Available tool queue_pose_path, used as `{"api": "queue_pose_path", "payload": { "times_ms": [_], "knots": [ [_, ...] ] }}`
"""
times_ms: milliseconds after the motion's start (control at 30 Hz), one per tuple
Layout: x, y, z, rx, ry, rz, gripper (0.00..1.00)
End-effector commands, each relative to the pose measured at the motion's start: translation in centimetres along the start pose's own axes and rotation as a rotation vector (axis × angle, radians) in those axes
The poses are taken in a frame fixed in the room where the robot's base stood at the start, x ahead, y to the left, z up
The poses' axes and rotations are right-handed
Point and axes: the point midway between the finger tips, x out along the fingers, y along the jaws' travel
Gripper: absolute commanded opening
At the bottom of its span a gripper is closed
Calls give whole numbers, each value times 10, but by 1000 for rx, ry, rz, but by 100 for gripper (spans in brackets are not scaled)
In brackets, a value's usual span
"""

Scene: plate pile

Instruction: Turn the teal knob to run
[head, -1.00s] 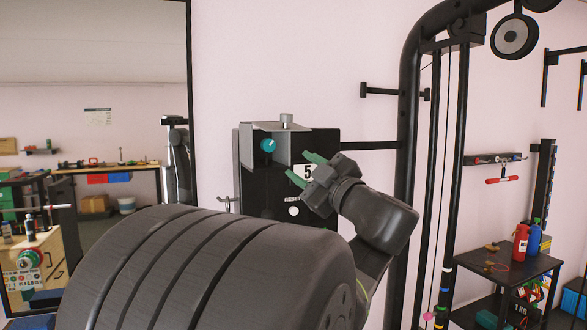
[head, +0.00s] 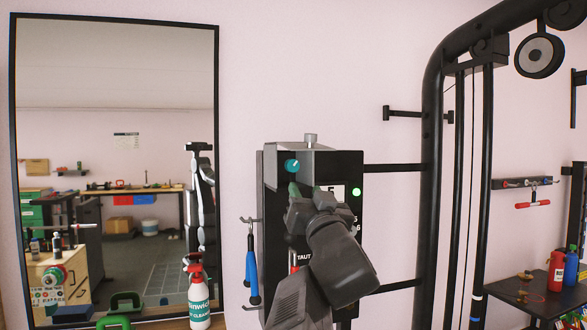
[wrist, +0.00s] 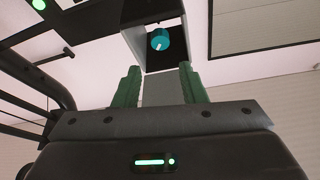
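The teal knob (head: 291,166) sits on the upper front of a dark box (head: 271,208) with a grey top housing. A small light mark shows on the knob. My gripper (head: 294,190) is just below the knob in the head view and covers part of the box's face and its labels. In the wrist view, the two green fingers of my gripper (wrist: 159,72) stand apart with nothing between them. The knob (wrist: 160,40) shows beyond their tips, roughly centred between them, and looks untouched. I cannot read its position labels.
A green light (head: 357,191) glows on the box's right side. A black rack post (head: 422,200) stands to the right. A large mirror (head: 165,60) is at the left.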

Motion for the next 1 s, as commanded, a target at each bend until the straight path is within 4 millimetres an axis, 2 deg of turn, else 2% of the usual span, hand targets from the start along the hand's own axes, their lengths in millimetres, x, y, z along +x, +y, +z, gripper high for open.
{"api": "queue_pose_path", "payload": {
  "times_ms": [400, 600, 800, 1000],
  "knots": [
    [83, -1, -1, -2, -1, -2, 38],
    [113, -1, -2, -4, 1, -2, 38],
    [126, -1, -1, -4, 1, -1, 38],
    [128, 0, 0, -4, 1, -1, 38]
  ]
}}
